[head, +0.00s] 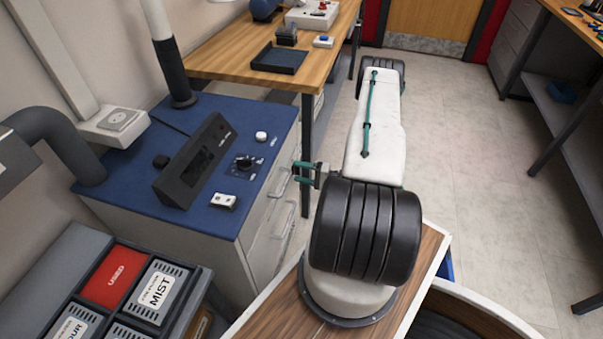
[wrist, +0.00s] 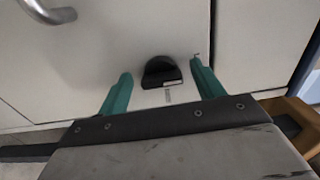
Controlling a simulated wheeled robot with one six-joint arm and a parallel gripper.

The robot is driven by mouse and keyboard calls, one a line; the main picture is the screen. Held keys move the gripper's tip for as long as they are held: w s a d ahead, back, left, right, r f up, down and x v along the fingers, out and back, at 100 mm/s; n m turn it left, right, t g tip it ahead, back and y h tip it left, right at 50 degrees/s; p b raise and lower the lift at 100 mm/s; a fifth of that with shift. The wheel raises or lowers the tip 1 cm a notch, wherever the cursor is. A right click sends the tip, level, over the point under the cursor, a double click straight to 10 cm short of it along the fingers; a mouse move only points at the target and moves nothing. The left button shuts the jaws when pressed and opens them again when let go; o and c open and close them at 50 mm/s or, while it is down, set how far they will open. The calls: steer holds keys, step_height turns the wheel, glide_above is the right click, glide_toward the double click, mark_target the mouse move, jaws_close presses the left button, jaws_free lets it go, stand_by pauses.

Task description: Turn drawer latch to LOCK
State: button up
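The drawer latch (wrist: 160,73) is a small black rounded knob with a flat lower edge on a pale drawer front (wrist: 120,40), seen in the wrist view. A small label sits just below it, too small to read. My gripper (wrist: 160,68) is open, with one green finger on each side of the latch and a gap on both sides. No contact shows. In the head view my gripper (head: 303,172) is beside the front of the blue-topped cabinet (head: 225,165). The latch cannot be made out there.
A curved metal drawer handle (wrist: 48,12) is at the upper left of the wrist view. In the head view, drawer handles (head: 284,220) stick out from the cabinet front. A wooden bench (head: 225,60) stands behind. The floor (head: 450,150) to the right is clear.

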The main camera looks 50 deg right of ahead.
steer(key=v, duration=0.8)
stand_by(0.5)
